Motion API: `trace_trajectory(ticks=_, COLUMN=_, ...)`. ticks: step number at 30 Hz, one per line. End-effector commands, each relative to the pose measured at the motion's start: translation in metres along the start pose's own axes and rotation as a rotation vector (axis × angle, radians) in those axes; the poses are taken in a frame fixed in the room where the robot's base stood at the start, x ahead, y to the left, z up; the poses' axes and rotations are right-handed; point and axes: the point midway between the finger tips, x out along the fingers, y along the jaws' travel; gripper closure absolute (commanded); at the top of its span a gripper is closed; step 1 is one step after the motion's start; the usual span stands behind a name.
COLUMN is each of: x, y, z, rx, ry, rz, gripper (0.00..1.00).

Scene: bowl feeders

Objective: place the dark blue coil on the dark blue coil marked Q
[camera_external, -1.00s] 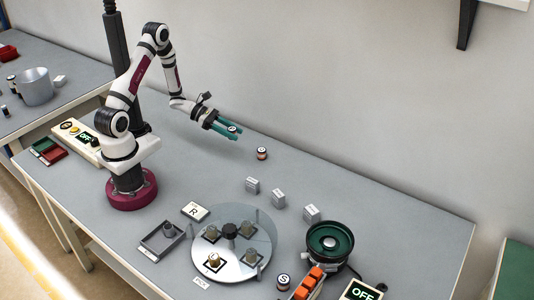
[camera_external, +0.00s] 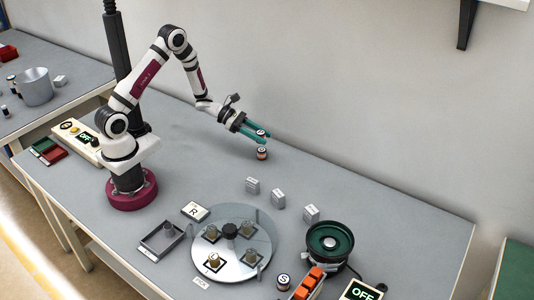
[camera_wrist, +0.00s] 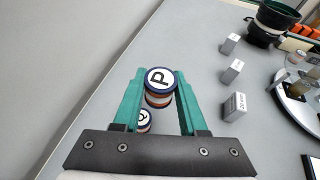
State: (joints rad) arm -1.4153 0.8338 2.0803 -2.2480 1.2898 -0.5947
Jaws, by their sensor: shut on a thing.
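My gripper (camera_external: 264,137) is shut on a coil (camera_external: 261,132) with a dark blue rim and a white top. In the wrist view the held coil (camera_wrist: 160,79) shows the letter P and an orange-brown band, between the teal fingers. The coil marked Q (camera_external: 262,154) stands upright on the table, just below the held coil in the external view. In the wrist view coil Q (camera_wrist: 144,119) is partly hidden by the held coil and the left finger. The two coils look apart in the external view.
Several small grey blocks (camera_external: 278,199) stand on the table to the right of coil Q. A round plate with posts (camera_external: 240,272), a green bowl feeder (camera_external: 331,233) and a grey tray (camera_external: 152,252) are nearer the front. The wall runs behind the table.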

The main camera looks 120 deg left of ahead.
Motion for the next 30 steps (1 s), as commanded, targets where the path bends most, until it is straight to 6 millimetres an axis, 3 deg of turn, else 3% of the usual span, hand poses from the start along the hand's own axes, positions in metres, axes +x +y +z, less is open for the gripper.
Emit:
trace_trajectory(ticks=4, x=0.001, y=0.021, z=-0.015, rx=0.0, ry=0.0, rz=0.0, gripper=1.0)
trace_trajectory(ticks=10, x=0.014, y=0.023, z=-0.049, rx=-0.004, ry=0.002, rz=-0.002, gripper=1.0)
trace_trajectory(ticks=21, x=0.017, y=0.023, z=-0.055, rx=0.0, ry=0.001, rz=-0.002, gripper=1.0)
trace_trajectory(ticks=22, x=0.017, y=0.023, z=-0.055, rx=0.0, ry=0.0, rz=-0.001, gripper=0.55)
trace_trajectory(ticks=26, x=0.016, y=0.023, z=-0.055, rx=0.0, ry=0.0, rz=-0.001, gripper=0.32)
trace_trajectory(ticks=30, x=0.016, y=0.023, z=-0.055, rx=0.0, ry=0.0, rz=-0.001, gripper=0.29)
